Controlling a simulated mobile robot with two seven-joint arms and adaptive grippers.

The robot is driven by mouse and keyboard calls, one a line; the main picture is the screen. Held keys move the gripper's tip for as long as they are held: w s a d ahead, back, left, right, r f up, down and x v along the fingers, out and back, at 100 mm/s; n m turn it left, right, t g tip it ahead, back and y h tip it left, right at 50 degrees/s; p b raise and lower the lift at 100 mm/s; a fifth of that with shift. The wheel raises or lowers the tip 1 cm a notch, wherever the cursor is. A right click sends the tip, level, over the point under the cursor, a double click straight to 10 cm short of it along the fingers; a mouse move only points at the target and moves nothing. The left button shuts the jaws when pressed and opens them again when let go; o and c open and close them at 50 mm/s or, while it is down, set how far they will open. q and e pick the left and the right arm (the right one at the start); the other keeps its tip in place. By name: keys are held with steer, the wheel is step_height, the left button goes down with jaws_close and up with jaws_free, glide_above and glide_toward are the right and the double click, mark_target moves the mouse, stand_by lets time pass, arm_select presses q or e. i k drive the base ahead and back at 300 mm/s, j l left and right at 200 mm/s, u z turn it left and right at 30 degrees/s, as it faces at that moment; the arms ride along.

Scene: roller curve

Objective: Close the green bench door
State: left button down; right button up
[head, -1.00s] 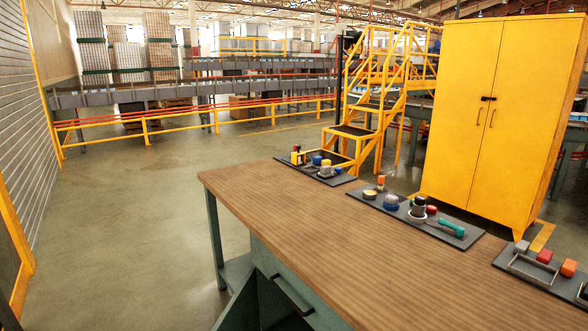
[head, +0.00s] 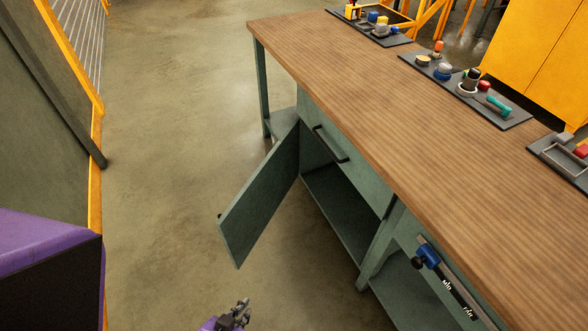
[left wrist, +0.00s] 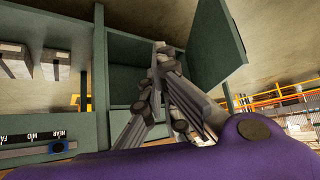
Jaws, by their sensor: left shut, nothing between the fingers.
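The green bench door (head: 262,195) stands wide open in the head view, swung out from the bench's left end below a drawer. A small dark knob shows at its outer edge. The open cabinet (head: 345,210) behind it looks empty. In the left wrist view the door (left wrist: 216,42) is at the upper right, beside the cabinet opening (left wrist: 128,75). My left gripper (head: 242,306) is at the bottom of the head view, in front of the door and apart from it. In the wrist view its fingers (left wrist: 160,50) are together and empty. My right gripper is not in view.
The wooden bench top (head: 370,110) carries dark panels (head: 465,90) with knobs and handles along its far edge. A blue slider (head: 427,255) sits on the bench front, right of the cabinet. A yellow-edged wall (head: 95,170) is at left. The floor (head: 170,150) left of the door is clear.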

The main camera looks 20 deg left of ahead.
mark_target(244, 219)
steer(key=i+j+z, duration=0.1)
steer(key=j+z, duration=0.25)
steer(key=z, duration=0.15)
steer(key=j+z, duration=0.7)
steer(key=j, duration=0.25)
steer(key=k+j+z, duration=0.2)
steer(key=j, duration=0.25)
steer(key=k+j, duration=0.1)
steer(key=j, duration=0.35)
steer(key=k+j, duration=0.1)
steer(key=j, duration=0.35)
steer(key=k+j+z, duration=0.1)
steer(key=j, duration=0.35)
steer(key=k+j, duration=0.1)
steer(key=j, duration=0.35)
steer(key=k+j, duration=0.1)
steer(key=j, duration=0.35)
steer(key=k+j, duration=0.1)
steer(key=j, duration=0.35)
steer(key=i+j, duration=0.15)
steer(key=j, duration=0.55)
steer(key=i+j+z, duration=0.15)
steer(key=j, duration=1.25)
steer(key=k+z, duration=0.1)
steer(key=z, duration=0.7)
steer(key=k+z, duration=0.15)
steer(key=z, duration=0.25)
